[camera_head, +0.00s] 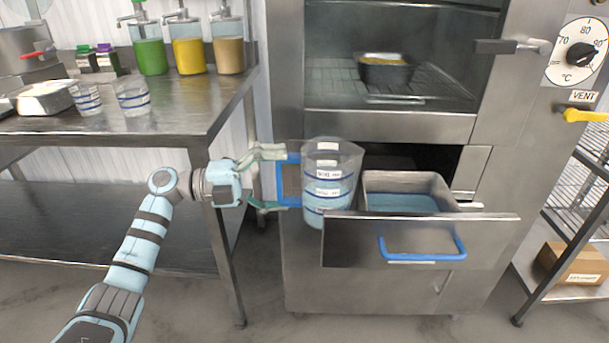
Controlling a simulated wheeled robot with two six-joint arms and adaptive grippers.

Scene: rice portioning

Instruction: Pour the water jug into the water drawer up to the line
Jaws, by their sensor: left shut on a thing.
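A clear water jug (331,178) with white labels and blue bands stands roughly upright in the air at the left end of the open water drawer (345,240). My left gripper (277,180) is shut on the jug's blue handle (293,180) from the left. The jug holds pale blue water. The drawer is pulled out of the steel oven cabinet and has a blue pull handle (422,257). Inside it a steel pan (449,190) holds blue water. Any fill line is too small to tell. My right gripper is not in view.
A steel table (180,120) at the left carries dispensers of green (150,57), yellow and tan liquid, two clear measuring cups (132,97) and a tray. The oven chamber above holds a dark pan (386,75). A rack with a cardboard box (575,265) stands right.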

